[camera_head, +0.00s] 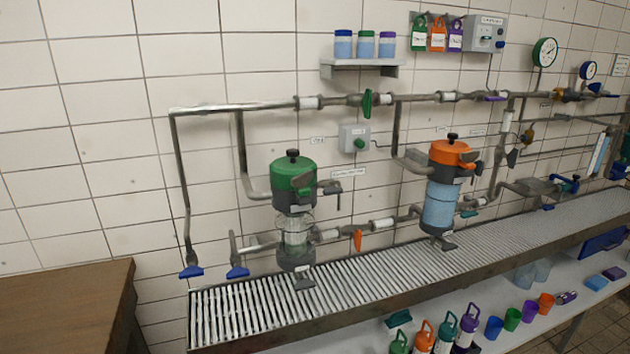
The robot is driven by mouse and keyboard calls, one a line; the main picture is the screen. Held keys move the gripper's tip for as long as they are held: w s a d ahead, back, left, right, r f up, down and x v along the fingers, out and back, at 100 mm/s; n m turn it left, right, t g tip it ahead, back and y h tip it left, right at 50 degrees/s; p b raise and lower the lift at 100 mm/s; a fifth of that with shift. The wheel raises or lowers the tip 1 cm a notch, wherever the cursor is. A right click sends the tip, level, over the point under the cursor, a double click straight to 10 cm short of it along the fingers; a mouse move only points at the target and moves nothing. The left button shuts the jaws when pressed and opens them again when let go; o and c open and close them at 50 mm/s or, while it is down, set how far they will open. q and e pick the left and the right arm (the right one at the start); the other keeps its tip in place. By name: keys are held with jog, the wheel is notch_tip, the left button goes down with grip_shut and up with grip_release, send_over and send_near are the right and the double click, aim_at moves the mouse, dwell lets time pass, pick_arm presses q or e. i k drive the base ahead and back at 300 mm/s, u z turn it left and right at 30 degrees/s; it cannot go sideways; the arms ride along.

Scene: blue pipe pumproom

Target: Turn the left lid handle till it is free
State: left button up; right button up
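The left filter housing has a green lid (290,172) with a black knob handle (293,154) on top. The lid sits on the housing, above a clear, empty-looking bowl (295,232). Grey lever-like parts (329,189) stick out at the lid's right side; their exact form is too small to tell. The right housing has an orange lid (450,153), a black top knob (452,137) and a bowl of blue content (440,205). Neither of my grippers shows in the head view.
A slatted metal grate (250,307) runs below the housings. A brown wooden table (62,305) stands at the left front. Pipes (210,108) with coloured valve handles line the tiled wall. A small shelf (360,68) holds several jars above. Bottles and cups stand on a lower shelf (515,345).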

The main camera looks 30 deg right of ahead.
aim_at(302, 180)
jog(key=z, duration=0.6)
jog(key=i, duration=0.35)
jog(key=z, duration=0.1)
